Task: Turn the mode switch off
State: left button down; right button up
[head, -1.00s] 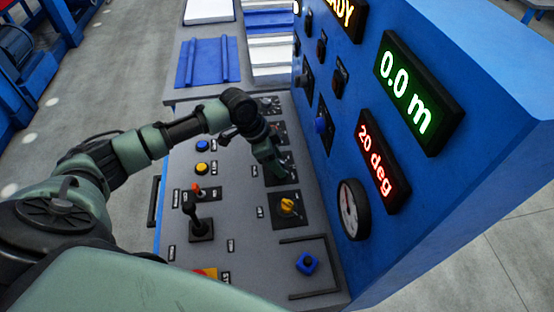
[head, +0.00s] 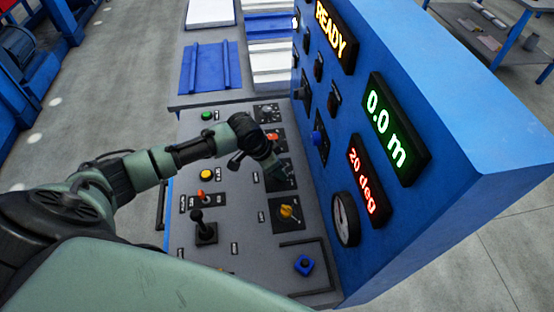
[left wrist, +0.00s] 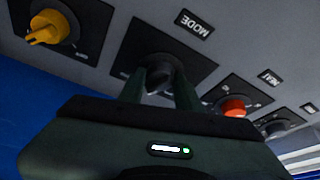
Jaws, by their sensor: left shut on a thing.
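The mode switch is a dark rotary knob (left wrist: 158,84) on a black square plate, beside an upside-down MODE label (left wrist: 195,24) in the left wrist view. My left gripper (left wrist: 163,90) has its two fingers on either side of this knob and is shut on it. In the head view my left gripper (head: 283,178) reaches down onto the switch's black plate (head: 290,167), and the gripper and wrist hide the knob. The knob's exact pointing direction is hard to tell. My right gripper is not in view.
A yellow rotary knob (head: 287,212) and an orange-red one (left wrist: 234,106) flank the mode switch. A black joystick (head: 203,228), a yellow button (head: 206,174) and a blue knob (head: 304,264) are on the desk. The blue upright panel (head: 420,200) rises close on the right.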

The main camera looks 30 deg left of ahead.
pick_arm(q)
jog(key=n+p, duration=0.2)
jog(key=p, duration=0.1)
jog(key=shift+d+r+t+y, duration=0.1)
jog(key=shift+r+t+y, duration=0.2)
jog(key=shift+y, duration=0.1)
jog(key=shift+f+n+y+p, duration=0.2)
jog(key=shift+n+y+p, duration=0.3)
jog(key=shift+n+p, duration=0.85)
jog(key=c, duration=1)
grip_release()
jog(key=v, duration=0.7)
jog(key=shift+s+r, duration=0.25)
jog(key=shift+r, duration=0.05)
